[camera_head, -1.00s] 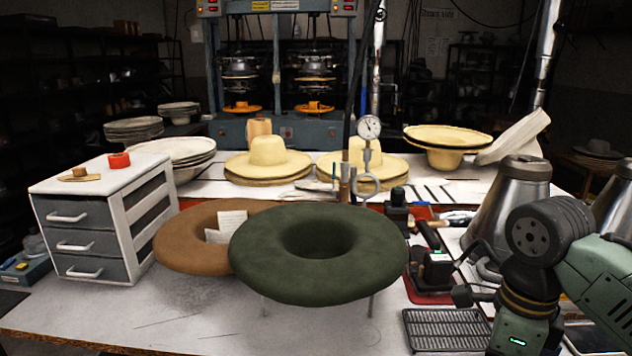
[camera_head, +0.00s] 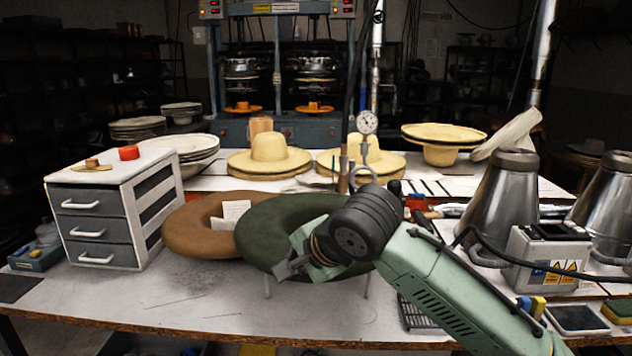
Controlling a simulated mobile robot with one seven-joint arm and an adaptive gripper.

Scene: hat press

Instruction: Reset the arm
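My pale green arm (camera_head: 450,285) reaches in from the lower right across the workbench. Its dark wrist joint (camera_head: 365,225) is in front of the dark green felt hat form (camera_head: 268,225), which is partly hidden. My gripper (camera_head: 290,268) is at the left end of the arm, seen in front of the green form's lower front. Its fingers are small and dark against the felt, so whether they are open or shut is not clear. I cannot tell whether it touches the form.
A brown felt form (camera_head: 190,228) with a paper card sits at left. A drawer unit (camera_head: 100,215) stands further left. Straw hats (camera_head: 270,155) are at the back. Metal cones (camera_head: 503,200) and a grey box (camera_head: 550,256) are at right. The bench's front left is clear.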

